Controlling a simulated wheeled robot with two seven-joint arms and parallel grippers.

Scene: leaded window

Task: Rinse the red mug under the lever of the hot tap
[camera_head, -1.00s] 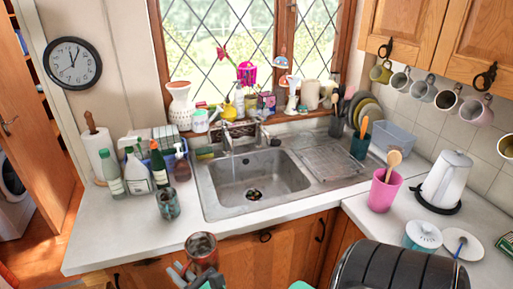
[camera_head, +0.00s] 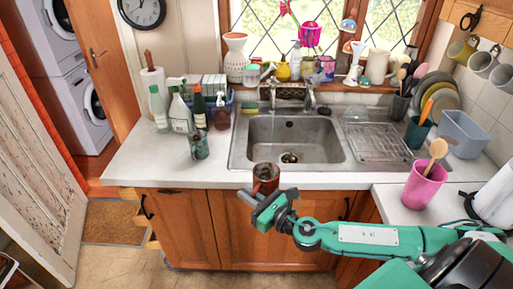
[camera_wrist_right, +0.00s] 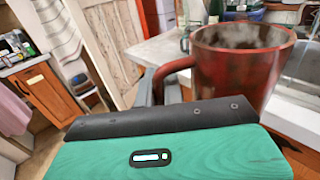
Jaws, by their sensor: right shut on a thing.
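The red mug (camera_head: 266,176), stained dark inside, is held upright by my right gripper (camera_head: 252,197) at the counter's front edge, in front of the sink. In the right wrist view the mug (camera_wrist_right: 240,72) is large, and my right gripper (camera_wrist_right: 165,90) is shut on its handle side; the exact contact is partly hidden. The sink basin (camera_head: 270,140) lies behind the mug. Two taps stand at its back rim, a left one (camera_head: 272,94) and a right one (camera_head: 310,97); I cannot tell which is hot. My left gripper is out of view.
A dark tumbler (camera_head: 199,146) and several bottles (camera_head: 180,112) stand left of the sink. A draining board (camera_head: 378,143), pink pot with wooden spoon (camera_head: 423,186) and blue basin (camera_head: 463,133) are on the right. The windowsill behind the taps is crowded. The front left counter is clear.

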